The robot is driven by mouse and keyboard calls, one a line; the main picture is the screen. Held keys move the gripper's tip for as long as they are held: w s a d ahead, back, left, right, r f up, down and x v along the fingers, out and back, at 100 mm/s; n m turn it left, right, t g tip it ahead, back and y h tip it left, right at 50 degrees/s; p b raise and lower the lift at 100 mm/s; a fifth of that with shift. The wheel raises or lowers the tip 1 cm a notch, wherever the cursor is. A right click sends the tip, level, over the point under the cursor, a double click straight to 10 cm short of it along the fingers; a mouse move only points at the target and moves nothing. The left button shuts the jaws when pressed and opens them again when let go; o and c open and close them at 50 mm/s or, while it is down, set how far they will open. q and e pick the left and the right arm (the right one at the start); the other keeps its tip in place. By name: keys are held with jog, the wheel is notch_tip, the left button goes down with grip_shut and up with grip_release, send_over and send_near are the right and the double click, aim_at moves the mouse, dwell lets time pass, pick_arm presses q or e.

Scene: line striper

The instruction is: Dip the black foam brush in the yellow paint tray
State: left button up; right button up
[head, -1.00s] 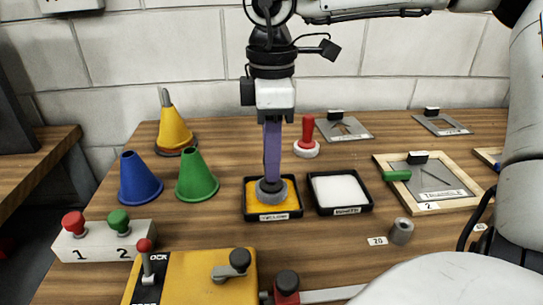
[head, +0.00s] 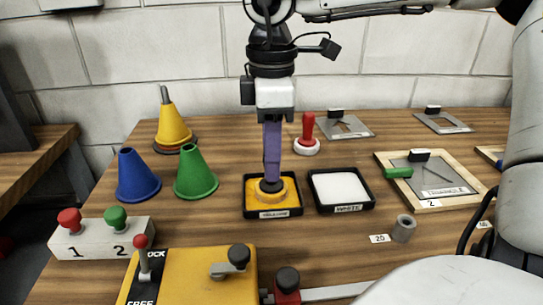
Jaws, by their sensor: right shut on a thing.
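The black foam brush (head: 270,186) stands upright in the yellow paint tray (head: 247,205), a black square tray with a label on its front edge. The brush's round lower part is yellow-orange and sits in the paint; where its edge ends and the paint begins is hard to tell. My right gripper (head: 271,178) points straight down from above with purple fingers and is shut on the top of the brush. The fingers hide part of the brush. My left gripper is not in view.
A white paint tray (head: 341,187) stands close on the right. Blue (head: 137,178) and green (head: 196,174) cones stand to the left. A red-handled stamp (head: 307,136) is behind. A yellow machine (head: 195,277) is in front, and a framed stencil (head: 433,182) lies at right.

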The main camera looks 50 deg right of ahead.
dwell(0.4)
jog(key=shift+r+p, duration=1.25)
jog(key=shift+r, duration=1.05)
